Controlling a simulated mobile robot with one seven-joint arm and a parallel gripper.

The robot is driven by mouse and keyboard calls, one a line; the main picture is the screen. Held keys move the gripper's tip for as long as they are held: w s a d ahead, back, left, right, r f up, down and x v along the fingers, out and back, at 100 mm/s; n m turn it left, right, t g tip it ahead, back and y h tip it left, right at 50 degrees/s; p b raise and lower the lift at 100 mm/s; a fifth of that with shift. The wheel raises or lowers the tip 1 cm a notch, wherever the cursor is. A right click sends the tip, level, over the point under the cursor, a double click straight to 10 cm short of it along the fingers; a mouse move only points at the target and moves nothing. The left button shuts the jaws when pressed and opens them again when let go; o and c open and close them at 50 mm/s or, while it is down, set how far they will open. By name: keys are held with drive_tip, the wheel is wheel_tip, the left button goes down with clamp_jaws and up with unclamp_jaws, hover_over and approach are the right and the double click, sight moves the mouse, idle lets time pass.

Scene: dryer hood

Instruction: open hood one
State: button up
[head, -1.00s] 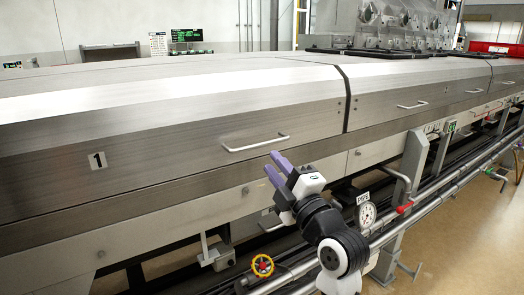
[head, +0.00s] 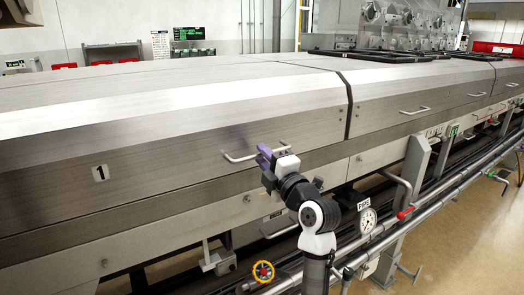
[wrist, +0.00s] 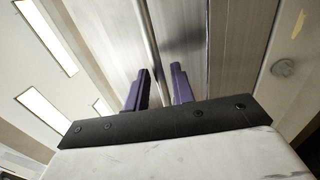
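Hood one (head: 180,165) is the long brushed-metal cover marked with a "1" label (head: 100,172). It is down. Its bar handle (head: 238,158) is on the front face, partly hidden behind my gripper (head: 264,155). In the wrist view the handle (wrist: 149,35) runs down between the two purple fingers of my gripper (wrist: 160,86), nearer the left finger. The fingers are apart, with a gap beside the bar, so the gripper is open around the handle.
A second hood (head: 420,100) with its own handle adjoins at the right, past a dark seam. Open floor lies at the lower right.

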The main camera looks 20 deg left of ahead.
drive_tip(key=shift+w+a+r, duration=0.1)
drive_tip(key=shift+w+a, duration=0.25)
drive_tip(key=shift+a, duration=0.15)
clamp_jaws()
